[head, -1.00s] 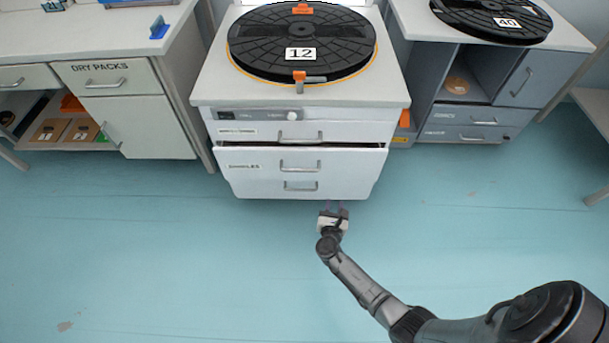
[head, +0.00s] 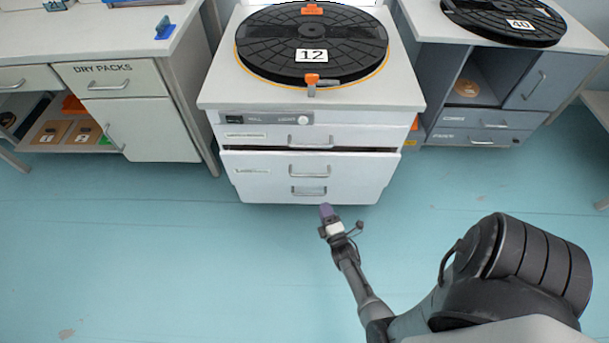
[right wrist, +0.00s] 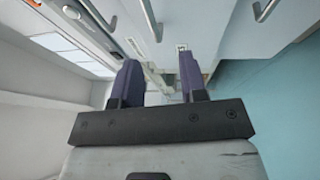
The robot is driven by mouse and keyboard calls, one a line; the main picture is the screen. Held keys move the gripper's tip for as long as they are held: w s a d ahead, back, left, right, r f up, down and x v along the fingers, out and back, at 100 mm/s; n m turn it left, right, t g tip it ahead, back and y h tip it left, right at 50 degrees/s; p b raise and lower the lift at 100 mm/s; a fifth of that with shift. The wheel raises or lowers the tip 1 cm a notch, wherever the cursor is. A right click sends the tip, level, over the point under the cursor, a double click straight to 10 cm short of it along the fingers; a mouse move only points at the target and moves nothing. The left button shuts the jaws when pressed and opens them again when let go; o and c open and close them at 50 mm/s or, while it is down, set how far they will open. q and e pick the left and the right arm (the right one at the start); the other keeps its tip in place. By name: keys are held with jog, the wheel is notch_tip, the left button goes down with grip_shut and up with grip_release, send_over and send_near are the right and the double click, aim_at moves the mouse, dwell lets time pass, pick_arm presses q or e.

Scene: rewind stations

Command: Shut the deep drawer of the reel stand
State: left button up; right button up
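The reel stand (head: 216,101) is a white cabinet in the upper middle of the head view. Its lower drawer front (head: 262,184), with two bar handles, stands out a little from the body, with a dark gap along its top edge. I cannot tell whether one or two drawers make up this front. My right gripper (head: 327,212) is low in front of it, just below the lower handle (head: 308,191) in the picture. Contact cannot be told. In the right wrist view the two purple fingers (right wrist: 160,78) are apart with nothing between them. My left gripper is not in view.
A black reel marked 12 (head: 290,30) lies on the stand's top. A shallow drawer (head: 262,135) above looks shut. A DRY PACKS cabinet (head: 150,125) stands left, and a grey cabinet (head: 480,115) with reel 40 (head: 490,15) right. The blue floor (head: 180,250) in front is clear.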

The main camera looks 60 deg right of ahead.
aim_at(310, 176)
jog(key=shift+n+t, duration=0.4)
jog(key=b+x, duration=0.1)
jog(key=x, duration=0.3)
jog(key=b+x, duration=0.2)
jog(key=x, duration=0.3)
jog(key=r+b+x, duration=0.1)
jog(key=x, duration=0.3)
jog(key=shift+w+d, duration=0.1)
jog(key=shift+w, duration=0.15)
jog(key=shift+r, duration=0.1)
jog(key=c, duration=0.7)
grip_shut()
